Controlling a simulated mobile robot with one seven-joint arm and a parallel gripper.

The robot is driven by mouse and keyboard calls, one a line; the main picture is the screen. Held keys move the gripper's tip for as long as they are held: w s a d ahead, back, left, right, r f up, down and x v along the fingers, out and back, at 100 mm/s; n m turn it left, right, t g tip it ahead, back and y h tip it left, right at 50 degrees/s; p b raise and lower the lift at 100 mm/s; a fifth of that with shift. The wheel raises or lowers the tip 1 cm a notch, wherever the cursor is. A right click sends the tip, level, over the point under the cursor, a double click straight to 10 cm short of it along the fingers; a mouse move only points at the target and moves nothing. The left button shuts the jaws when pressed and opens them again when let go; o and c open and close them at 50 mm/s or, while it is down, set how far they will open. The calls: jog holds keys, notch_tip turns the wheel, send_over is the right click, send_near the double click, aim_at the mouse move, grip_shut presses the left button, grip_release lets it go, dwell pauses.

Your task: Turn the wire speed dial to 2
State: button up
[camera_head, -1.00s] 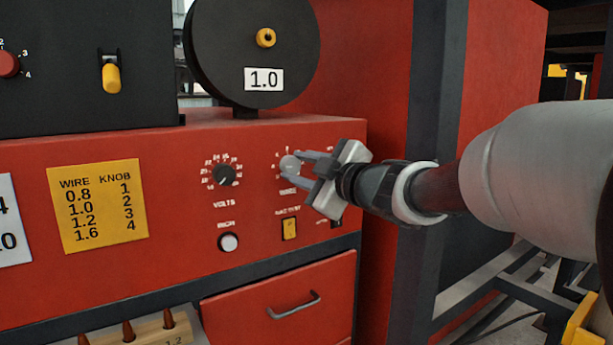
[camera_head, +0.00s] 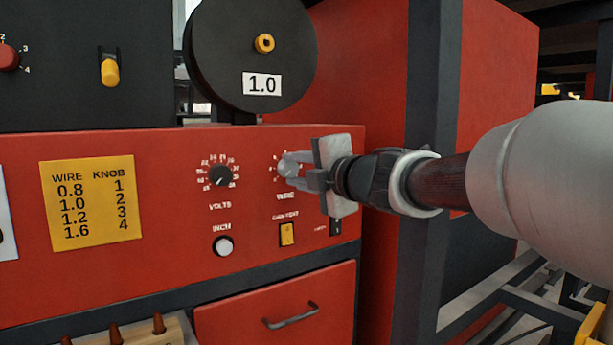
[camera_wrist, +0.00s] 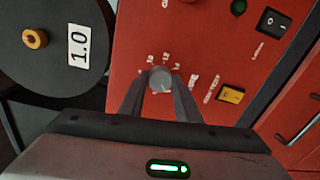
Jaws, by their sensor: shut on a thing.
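The wire speed dial is a grey round knob (camera_head: 287,167) on the red panel, above the label WIRE. It also shows in the wrist view (camera_wrist: 160,79). My gripper (camera_head: 291,171) has one finger on each side of the knob and is shut on it. The fingers also show in the wrist view (camera_wrist: 159,90). The fingers cover part of the dial's printed scale, and I cannot read which number the knob points to.
Left of it is a black VOLTS knob (camera_head: 220,175). Below are a white INCH button (camera_head: 223,246) and a yellow switch (camera_head: 287,234). A yellow chart (camera_head: 91,204) pairs wire 1.0 with knob 2. A black spool (camera_head: 245,50) labelled 1.0 stands above.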

jog(key=shift+n, duration=0.4)
jog(key=o, duration=1.1)
jog(key=shift+c, duration=0.2)
jog(key=shift+s+d, duration=0.1)
jog(key=p+v, duration=0.1)
jog(key=v, duration=1.6)
jog(key=shift+p, duration=0.3)
jog(key=shift+s+r, duration=0.1)
jog(key=shift+r, duration=0.05)
